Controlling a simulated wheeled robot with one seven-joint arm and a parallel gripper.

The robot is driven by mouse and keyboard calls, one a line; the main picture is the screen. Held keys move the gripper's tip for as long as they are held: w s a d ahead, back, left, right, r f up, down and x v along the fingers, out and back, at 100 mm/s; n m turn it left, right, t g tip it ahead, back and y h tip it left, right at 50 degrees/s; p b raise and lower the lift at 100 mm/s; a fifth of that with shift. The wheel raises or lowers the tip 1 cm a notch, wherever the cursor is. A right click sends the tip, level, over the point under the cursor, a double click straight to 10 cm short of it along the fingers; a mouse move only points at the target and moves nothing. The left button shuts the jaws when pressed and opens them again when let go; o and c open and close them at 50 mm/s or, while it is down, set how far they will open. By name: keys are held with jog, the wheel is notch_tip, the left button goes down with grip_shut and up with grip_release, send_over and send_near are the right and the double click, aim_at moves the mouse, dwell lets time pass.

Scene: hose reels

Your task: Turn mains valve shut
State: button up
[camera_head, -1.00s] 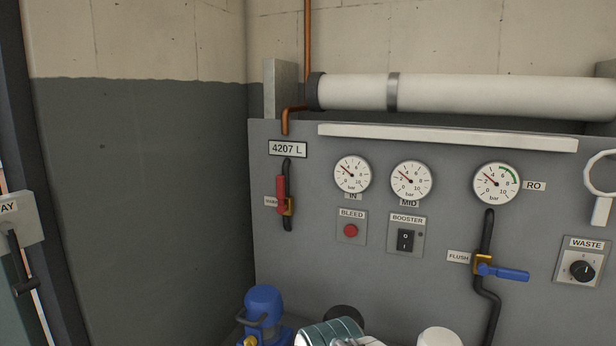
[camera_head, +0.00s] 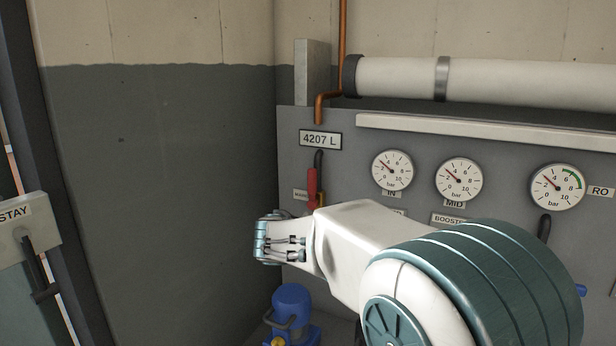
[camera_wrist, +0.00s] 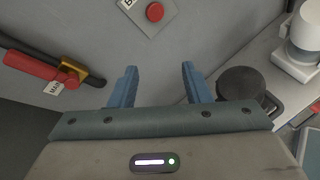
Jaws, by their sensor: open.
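The mains valve has a red lever (camera_head: 312,186) and a brass body (camera_head: 320,199) on a black pipe, under the 4207 L plate. In the head view the lever stands upright along the pipe, and my arm hides the valve's lower part. In the wrist view the red lever (camera_wrist: 30,65) and brass body (camera_wrist: 72,71) lie at the left, beside a small tag. My gripper (camera_wrist: 158,70) is open and empty, with its blue fingers pointing at the grey panel. It is apart from the valve, which lies to the left of the fingers in that view.
The red bleed button (camera_wrist: 155,12) sits on the panel beyond the fingers. A black round lid (camera_wrist: 240,84) and a white object (camera_wrist: 305,40) stand at the right. A blue pump (camera_head: 292,308) is low beneath my arm. Gauges (camera_head: 459,180) line the panel.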

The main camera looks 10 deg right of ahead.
aim_at(310, 181)
jog(key=w+a+r+n+t, duration=0.65)
jog(key=w+a+n, duration=0.25)
jog(key=w+a, duration=0.15)
jog(key=shift+h, duration=0.3)
jog(key=p+x, duration=0.4)
jog(key=x, duration=0.9)
jog(key=shift+d+p, duration=0.25)
jog(key=shift+p, duration=0.05)
jog(key=shift+f, duration=0.1)
grip_shut()
